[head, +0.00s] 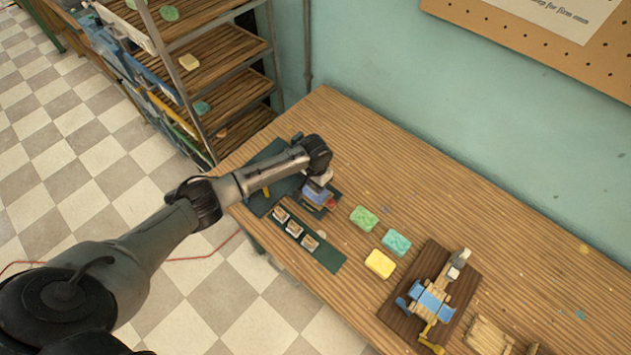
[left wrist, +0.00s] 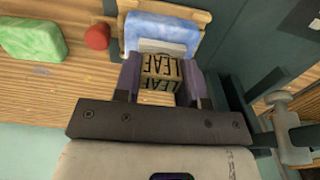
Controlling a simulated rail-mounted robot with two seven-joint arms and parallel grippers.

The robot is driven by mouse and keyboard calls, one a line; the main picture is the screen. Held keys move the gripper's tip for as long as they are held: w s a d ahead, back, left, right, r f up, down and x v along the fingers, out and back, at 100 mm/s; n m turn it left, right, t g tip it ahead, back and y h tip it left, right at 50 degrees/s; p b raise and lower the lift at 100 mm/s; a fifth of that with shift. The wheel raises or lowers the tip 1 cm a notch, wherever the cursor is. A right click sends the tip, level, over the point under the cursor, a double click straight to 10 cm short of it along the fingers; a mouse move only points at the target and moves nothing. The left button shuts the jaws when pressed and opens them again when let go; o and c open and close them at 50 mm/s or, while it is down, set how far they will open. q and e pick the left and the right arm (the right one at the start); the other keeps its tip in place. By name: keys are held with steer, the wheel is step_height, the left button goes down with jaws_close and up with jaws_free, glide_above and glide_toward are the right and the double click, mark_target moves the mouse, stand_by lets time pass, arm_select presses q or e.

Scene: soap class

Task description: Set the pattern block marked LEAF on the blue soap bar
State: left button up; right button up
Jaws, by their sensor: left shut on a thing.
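In the left wrist view a wooden block marked LEAF (left wrist: 160,72) sits between the two fingers of my left gripper (left wrist: 161,78), which is shut on it. The blue soap bar (left wrist: 160,30) lies just beyond the block, in a wooden holder. I cannot tell whether the block touches the soap. In the head view my left gripper (head: 321,180) is over the back left of the table, above the blue soap bar (head: 314,194); the arm partly hides the holder, and the block cannot be made out there. My right gripper is not in view.
A red ball-like knob (left wrist: 97,37) is beside the holder. Green soaps (head: 364,218) and a yellow soap (head: 380,263) lie to the right, then a dark board (head: 462,290) with a blue and wooden device.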

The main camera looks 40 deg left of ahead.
arm_select(q)
steer(key=shift+p, duration=0.45)
stand_by(0.6)
steer(key=shift+f, duration=0.2)
stand_by(0.8)
steer(key=shift+f, duration=0.35)
stand_by(0.4)
steer(key=o, duration=1)
steer(key=shift+o, duration=0.3)
steer(key=o, duration=0.3)
steer(key=shift+o, duration=0.2)
steer(key=shift+r, duration=0.2)
